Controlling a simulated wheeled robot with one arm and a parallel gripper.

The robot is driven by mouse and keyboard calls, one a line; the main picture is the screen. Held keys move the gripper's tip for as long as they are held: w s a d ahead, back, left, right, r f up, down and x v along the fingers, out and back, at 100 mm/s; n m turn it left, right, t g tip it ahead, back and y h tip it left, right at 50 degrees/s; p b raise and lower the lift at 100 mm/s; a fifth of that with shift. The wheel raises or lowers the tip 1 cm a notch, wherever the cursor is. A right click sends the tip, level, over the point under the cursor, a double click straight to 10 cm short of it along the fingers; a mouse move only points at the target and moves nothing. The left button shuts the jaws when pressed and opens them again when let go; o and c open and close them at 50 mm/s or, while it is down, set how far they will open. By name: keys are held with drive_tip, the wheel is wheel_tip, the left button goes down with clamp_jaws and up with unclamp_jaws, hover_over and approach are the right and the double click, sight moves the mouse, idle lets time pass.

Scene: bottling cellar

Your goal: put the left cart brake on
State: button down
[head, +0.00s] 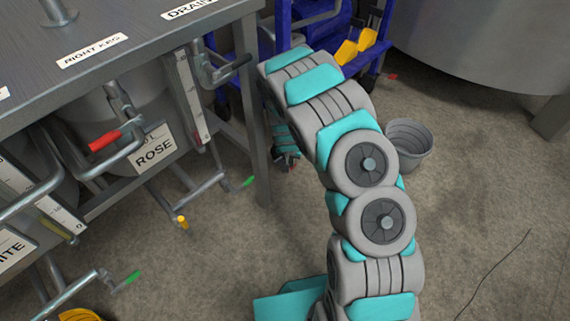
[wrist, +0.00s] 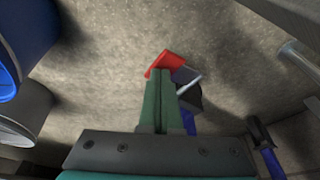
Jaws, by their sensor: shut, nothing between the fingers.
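The blue cart (head: 283,27) stands at the top middle of the head view, partly hidden behind my arm. In the wrist view a red brake pedal (wrist: 166,62) sticks out beside a dark caster wheel (wrist: 190,95). My gripper (wrist: 158,72) is shut and empty, its green fingertips at the lower left edge of the pedal. I cannot tell whether they touch it. In the head view the gripper is low beside the table leg, mostly hidden by my arm. Another small red pedal (head: 391,77) shows at the cart's right side.
A steel table (head: 130,25) with kegs, taps and pipes fills the left; its leg (head: 252,110) stands close to my gripper. A grey bucket (head: 410,143) is right of my arm. A large tank (head: 480,40) stands at the top right. The floor at right is mostly clear.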

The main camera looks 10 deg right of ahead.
drive_tip(key=shift+f+b, duration=0.55)
drive_tip(key=shift+f, duration=0.95)
drive_tip(key=shift+r, duration=0.1)
drive_tip(key=shift+r+p, duration=0.6)
drive_tip(key=shift+r, duration=2.4)
